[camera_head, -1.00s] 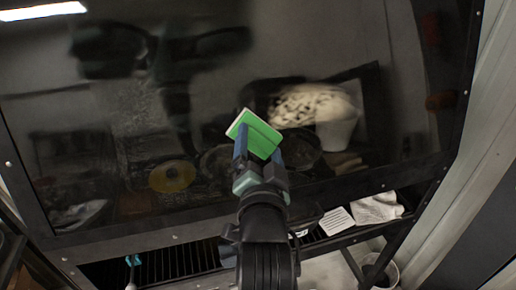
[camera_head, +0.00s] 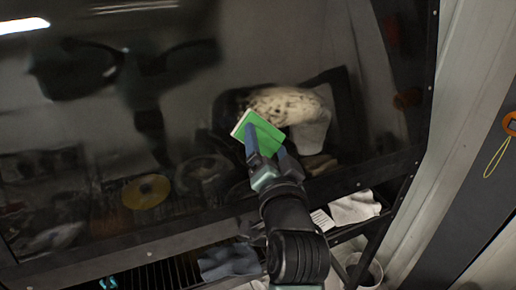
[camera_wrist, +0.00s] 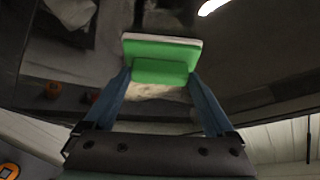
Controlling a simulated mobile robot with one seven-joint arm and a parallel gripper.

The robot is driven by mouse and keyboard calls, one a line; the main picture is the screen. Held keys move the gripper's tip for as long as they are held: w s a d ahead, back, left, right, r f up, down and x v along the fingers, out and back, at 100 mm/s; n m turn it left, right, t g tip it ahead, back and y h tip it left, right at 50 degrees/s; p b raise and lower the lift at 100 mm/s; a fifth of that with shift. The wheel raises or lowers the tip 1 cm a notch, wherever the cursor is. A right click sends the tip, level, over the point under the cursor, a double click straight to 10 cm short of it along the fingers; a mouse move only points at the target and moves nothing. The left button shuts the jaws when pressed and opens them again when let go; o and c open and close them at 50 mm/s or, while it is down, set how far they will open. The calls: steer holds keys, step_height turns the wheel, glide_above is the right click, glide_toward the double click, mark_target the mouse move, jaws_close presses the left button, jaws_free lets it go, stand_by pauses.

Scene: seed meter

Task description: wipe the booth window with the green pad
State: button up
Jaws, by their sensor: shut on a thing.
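The green pad (camera_head: 262,134) has a pale edge and is held between the blue fingers of my gripper (camera_head: 266,155). My gripper is shut on it; the wrist view shows the pad (camera_wrist: 162,68) between both fingertips. The dark booth window (camera_head: 90,120) fills most of the head view, in a black frame. The pad's pale face is turned to the window, over its lower right part. I cannot tell whether it touches the glass. A whitish, speckled patch (camera_head: 290,104) shows on or through the glass, just above and right of the pad.
Below the window is a dark slatted shelf with a grey cloth (camera_head: 229,261) and a white cloth (camera_head: 355,207). A pale bin (camera_head: 368,272) stands below at right. An orange ring with a yellow cord (camera_head: 510,124) hangs on the right. Reflections make the glass hard to read.

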steer(key=shift+w+d+b, duration=2.3)
steer(key=shift+d+b, duration=0.9)
steer(key=shift+d, duration=3.7)
steer(key=shift+s+a+r+p, duration=0.25)
steer(key=shift+a+r+p, duration=0.2)
steer(key=shift+a+p, duration=0.55)
steer(key=shift+s+a+r+p, duration=0.3)
steer(key=shift+a+r+p, duration=0.2)
steer(key=shift+a, duration=0.95)
steer(key=shift+s+a+r+p, duration=0.25)
steer(key=shift+a+r+p, duration=0.15)
steer(key=shift+a+p, duration=0.65)
steer(key=shift+a, duration=0.25)
steer(key=s+a+p, duration=0.1)
steer(key=a, duration=0.3)
steer(key=s+a+p, duration=0.2)
steer(key=a, duration=0.3)
steer(key=s+a+p, duration=0.1)
steer(key=a, duration=0.3)
steer(key=shift+s+a, duration=0.25)
steer(key=shift+a, duration=0.1)
steer(key=shift+s+d+r+p, duration=0.3)
steer(key=shift+s+p, duration=0.1)
steer(key=shift+s, duration=0.5)
steer(key=shift+s+d+r+p, duration=0.25)
steer(key=shift+s+d+p, duration=0.1)
steer(key=shift+s, duration=0.55)
steer(key=shift+s+d+r+p, duration=0.3)
steer(key=shift+s+p, duration=0.1)
steer(key=shift+s, duration=0.5)
